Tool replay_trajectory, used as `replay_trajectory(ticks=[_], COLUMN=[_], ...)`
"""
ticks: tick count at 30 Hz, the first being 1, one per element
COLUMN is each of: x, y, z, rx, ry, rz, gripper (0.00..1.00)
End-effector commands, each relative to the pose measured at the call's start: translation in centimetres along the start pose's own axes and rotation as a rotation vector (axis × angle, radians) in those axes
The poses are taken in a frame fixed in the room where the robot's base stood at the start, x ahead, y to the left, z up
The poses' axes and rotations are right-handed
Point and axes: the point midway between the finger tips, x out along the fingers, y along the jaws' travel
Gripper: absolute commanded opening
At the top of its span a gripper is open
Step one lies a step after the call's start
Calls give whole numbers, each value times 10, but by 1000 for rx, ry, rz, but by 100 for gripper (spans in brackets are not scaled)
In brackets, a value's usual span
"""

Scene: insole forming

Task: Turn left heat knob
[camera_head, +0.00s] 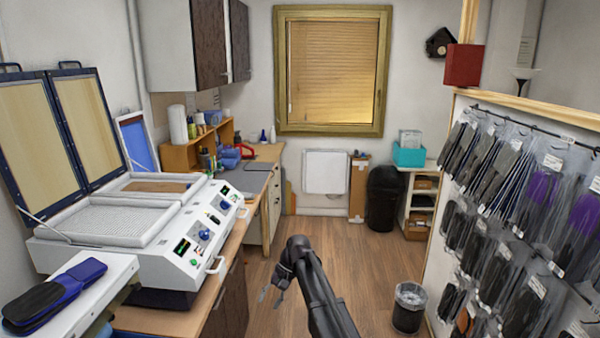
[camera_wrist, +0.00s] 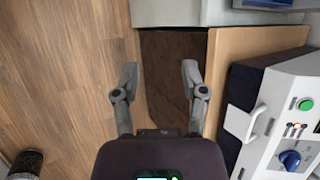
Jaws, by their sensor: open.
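The white forming machine (camera_head: 110,217) stands on the bench at left, with two control panels on its front. The nearer panel, the left one when facing the machine, has a blue knob (camera_head: 203,235) beside a green button and a display. The farther panel has another blue knob (camera_head: 225,205). My gripper (camera_head: 271,293) is over the floor, to the right of the machine and apart from it. In the wrist view my gripper (camera_wrist: 160,72) is open and empty. A blue knob (camera_wrist: 290,160) shows there at lower right, away from the fingers, with its panel partly cut off.
White handles (camera_head: 216,265) stick out from the machine's front. A wooden bench edge (camera_wrist: 235,50) and dark cabinet front (camera_wrist: 170,60) lie beside my fingers. A white table with blue insoles (camera_head: 75,285) stands near left. Hanging packs and a bin (camera_head: 408,308) are at right.

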Motion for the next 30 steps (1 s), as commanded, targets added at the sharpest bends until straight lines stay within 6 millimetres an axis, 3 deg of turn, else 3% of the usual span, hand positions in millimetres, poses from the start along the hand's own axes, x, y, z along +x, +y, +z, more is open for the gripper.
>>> replay_trajectory(ticks=[1,6,12,15,21,30], x=[1,-5,-12,-15,-20,-22], y=[30,108,190,222,258,265], z=[25,71,133,160,193,197], rx=[5,13,16,15,13,11], ry=[39,157,271,311,351,358], rz=[30,153,313,387,483,505], gripper=[56,56,56,56,56,56])
